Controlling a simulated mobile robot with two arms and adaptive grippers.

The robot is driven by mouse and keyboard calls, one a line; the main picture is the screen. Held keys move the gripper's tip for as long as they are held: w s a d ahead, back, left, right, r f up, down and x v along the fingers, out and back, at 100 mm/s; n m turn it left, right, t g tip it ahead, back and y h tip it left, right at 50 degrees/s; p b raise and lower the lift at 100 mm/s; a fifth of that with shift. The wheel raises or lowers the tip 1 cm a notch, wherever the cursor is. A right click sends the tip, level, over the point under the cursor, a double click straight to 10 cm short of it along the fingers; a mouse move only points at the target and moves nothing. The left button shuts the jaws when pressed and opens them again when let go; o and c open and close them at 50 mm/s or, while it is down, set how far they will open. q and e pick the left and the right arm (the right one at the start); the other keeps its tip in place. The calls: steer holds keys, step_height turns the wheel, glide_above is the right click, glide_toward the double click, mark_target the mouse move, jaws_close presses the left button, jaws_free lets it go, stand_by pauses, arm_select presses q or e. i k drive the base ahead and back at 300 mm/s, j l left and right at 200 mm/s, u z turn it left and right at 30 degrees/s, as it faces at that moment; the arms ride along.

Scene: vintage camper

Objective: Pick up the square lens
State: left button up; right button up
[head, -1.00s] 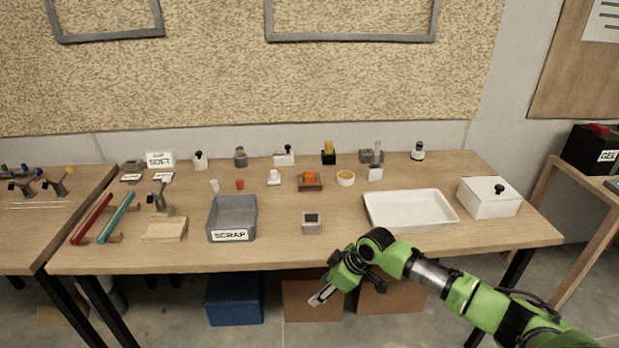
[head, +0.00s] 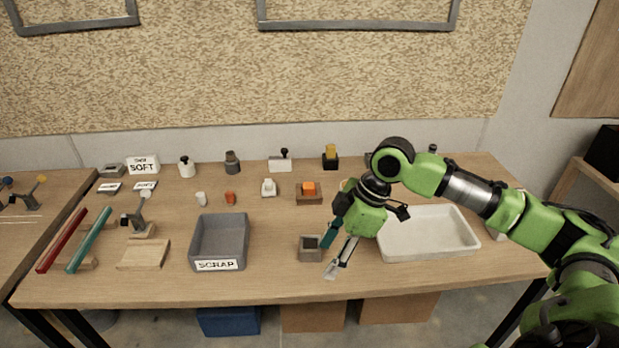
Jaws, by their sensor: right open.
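A small grey square block (head: 310,254) with a dark square top stands near the front edge of the table. It looks like the square lens or its holder, but it is too small to tell. My right gripper (head: 334,257) is open and empty just right of the block. One finger is close to the block's right side and the other is nearer the table's front edge. I cannot tell whether the near finger touches the block. My left gripper is not in view.
A grey SCRAP bin (head: 219,265) stands left of the block. A white tray (head: 462,250) lies right, partly behind my right arm. An orange piece on a wooden base (head: 309,200) and several small items stand farther back. Bare tabletop separates the bin and block.

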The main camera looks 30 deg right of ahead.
mark_target(308, 188)
steer(key=i+l, duration=1.1)
